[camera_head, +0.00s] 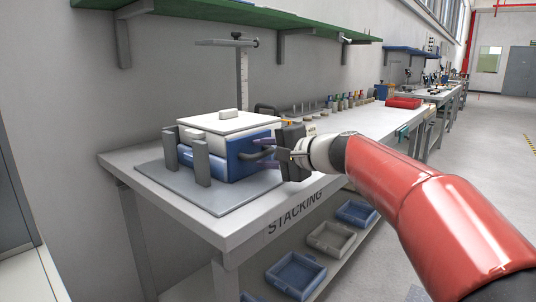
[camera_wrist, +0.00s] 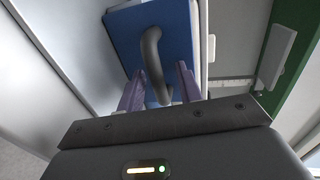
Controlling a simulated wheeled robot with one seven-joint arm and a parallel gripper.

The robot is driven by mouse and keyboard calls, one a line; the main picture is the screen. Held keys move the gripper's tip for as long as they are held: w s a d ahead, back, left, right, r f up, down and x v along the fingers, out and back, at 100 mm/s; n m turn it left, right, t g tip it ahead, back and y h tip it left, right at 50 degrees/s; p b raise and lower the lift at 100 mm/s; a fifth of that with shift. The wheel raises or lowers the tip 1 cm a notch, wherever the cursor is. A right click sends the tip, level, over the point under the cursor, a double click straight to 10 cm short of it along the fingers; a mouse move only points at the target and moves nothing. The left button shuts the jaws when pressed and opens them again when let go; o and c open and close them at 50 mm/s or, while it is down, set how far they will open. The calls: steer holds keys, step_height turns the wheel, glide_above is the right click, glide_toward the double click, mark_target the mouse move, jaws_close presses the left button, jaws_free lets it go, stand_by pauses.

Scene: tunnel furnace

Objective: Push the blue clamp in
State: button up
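The blue clamp (camera_head: 250,150) is a blue block with a dark curved handle, on the right side of the white-topped stack on the bench. In the wrist view the clamp's blue face (camera_wrist: 181,28) is ahead, and its dark handle (camera_wrist: 152,50) runs down between my fingers. My gripper (camera_head: 264,153) is at the handle, coming from the right. In the wrist view its two purple fingers (camera_wrist: 160,70) stand apart on either side of the handle, with visible gaps. Contact with the handle cannot be made out.
The stack has a white lid (camera_head: 220,123) and stands on a grey base plate (camera_head: 200,198) with grey upright posts (camera_head: 201,160). A measuring post (camera_head: 242,75) rises behind it. A green shelf (camera_head: 250,15) hangs above. Blue and grey trays (camera_head: 295,272) lie on the lower shelf.

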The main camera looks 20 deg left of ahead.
steer(key=shift+d, duration=0.1)
steer(key=b+v, duration=0.1)
steer(key=v, duration=0.6)
steer(key=shift+s+d, duration=0.15)
steer(key=shift+d, duration=0.15)
stand_by(1.6)
